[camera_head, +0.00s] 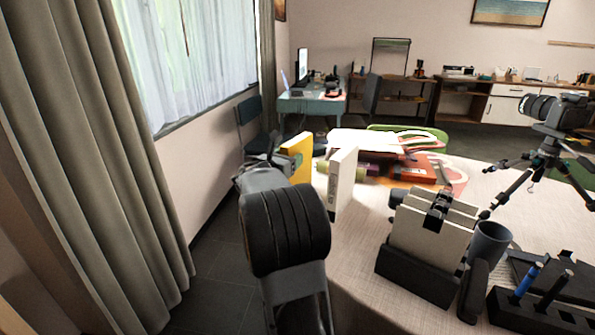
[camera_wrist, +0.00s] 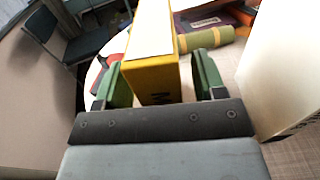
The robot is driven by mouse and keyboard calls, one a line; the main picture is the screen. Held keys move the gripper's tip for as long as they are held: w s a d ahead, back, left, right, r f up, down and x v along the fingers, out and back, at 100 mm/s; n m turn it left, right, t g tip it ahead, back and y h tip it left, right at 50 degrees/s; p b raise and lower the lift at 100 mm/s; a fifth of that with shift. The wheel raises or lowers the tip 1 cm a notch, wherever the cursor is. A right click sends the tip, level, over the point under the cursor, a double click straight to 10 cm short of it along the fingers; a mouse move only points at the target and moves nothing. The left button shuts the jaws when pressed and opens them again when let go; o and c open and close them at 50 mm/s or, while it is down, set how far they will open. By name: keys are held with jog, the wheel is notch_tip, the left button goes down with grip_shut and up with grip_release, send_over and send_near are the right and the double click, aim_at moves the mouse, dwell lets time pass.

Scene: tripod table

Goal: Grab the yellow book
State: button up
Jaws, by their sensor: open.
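The yellow book (camera_head: 298,152) stands upright at the left edge of the round table, just beyond my arm in the head view. In the wrist view, the book's yellow spine (camera_wrist: 152,82) lies between the two green fingers of my gripper (camera_wrist: 160,68). The fingers are open, with one on each side of the book. A gap shows on the right side, and the left finger is close to the book. I cannot tell whether it touches. In the head view my arm hides most of the gripper and the book's lower part.
A white book (camera_head: 342,180) stands upright close to the right on the table (camera_head: 352,255); it also shows in the wrist view (camera_wrist: 275,75). An olive rolled or book-like item (camera_wrist: 205,38) lies behind. A black holder (camera_head: 415,272) stands further right. A curtain (camera_head: 95,150) hangs at left.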

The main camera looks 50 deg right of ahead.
jog(key=shift+w+d, duration=0.1)
jog(key=shift+d, duration=0.4)
jog(key=shift+c, duration=0.2)
grip_shut()
jog(key=shift+r, duration=0.1)
